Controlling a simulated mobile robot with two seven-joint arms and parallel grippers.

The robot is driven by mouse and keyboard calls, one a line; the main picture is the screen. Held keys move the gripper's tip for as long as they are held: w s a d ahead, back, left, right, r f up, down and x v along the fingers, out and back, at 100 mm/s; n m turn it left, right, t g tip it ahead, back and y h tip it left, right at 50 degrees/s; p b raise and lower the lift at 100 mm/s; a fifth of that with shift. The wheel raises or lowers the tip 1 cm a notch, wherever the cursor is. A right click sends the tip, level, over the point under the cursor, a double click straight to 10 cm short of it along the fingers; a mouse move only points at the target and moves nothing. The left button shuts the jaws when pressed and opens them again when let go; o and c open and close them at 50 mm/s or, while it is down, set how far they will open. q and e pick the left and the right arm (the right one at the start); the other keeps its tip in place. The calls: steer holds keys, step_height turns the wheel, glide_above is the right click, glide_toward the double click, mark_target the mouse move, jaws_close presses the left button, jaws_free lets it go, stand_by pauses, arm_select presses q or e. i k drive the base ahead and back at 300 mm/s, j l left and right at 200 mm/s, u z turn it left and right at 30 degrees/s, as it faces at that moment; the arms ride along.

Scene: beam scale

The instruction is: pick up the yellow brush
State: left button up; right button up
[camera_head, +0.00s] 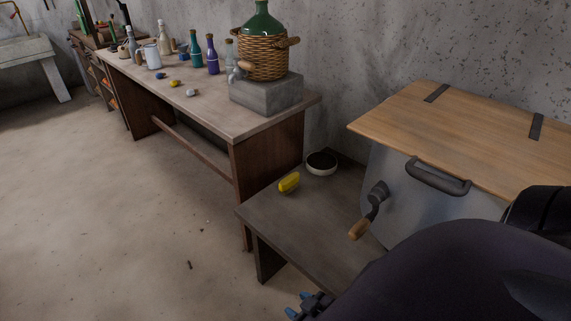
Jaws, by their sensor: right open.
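The yellow brush (289,183) lies on the low dark wooden table (285,222), near its left edge. It looks like a small yellow block; its bristles cannot be made out. My right gripper (298,305) shows only in part at the bottom edge of the picture, with blue-tipped fingers. It is open, in front of and below the low table in the picture, well apart from the brush. Much of the right arm fills the lower right corner. My left gripper is out of view.
A round white-rimmed bowl (321,163) stands behind the brush. A metal tub (403,205) with a wooden lid (470,132) and a crank handle (368,212) stands to the right. A long workbench (205,105) with bottles and a wicker demijohn (263,54) runs behind.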

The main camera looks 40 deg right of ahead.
mark_target(290, 183)
steer(key=i+j+z, duration=0.15)
steer(key=i+z, duration=0.3)
steer(key=i+j+z, duration=0.65)
steer(key=z, duration=0.15)
steer(key=i+j+z, duration=0.2)
steer(key=z, duration=0.2)
steer(key=i+j+z, duration=0.15)
steer(key=j+z, duration=0.2)
steer(key=j, duration=0.15)
steer(key=i+j+z, duration=0.15)
steer(key=j+z, duration=0.7)
steer(key=j, duration=0.4)
steer(key=i+j, duration=0.15)
steer(key=i+j+z, duration=0.15)
steer(key=j, duration=0.15)
steer(key=i, duration=0.2)
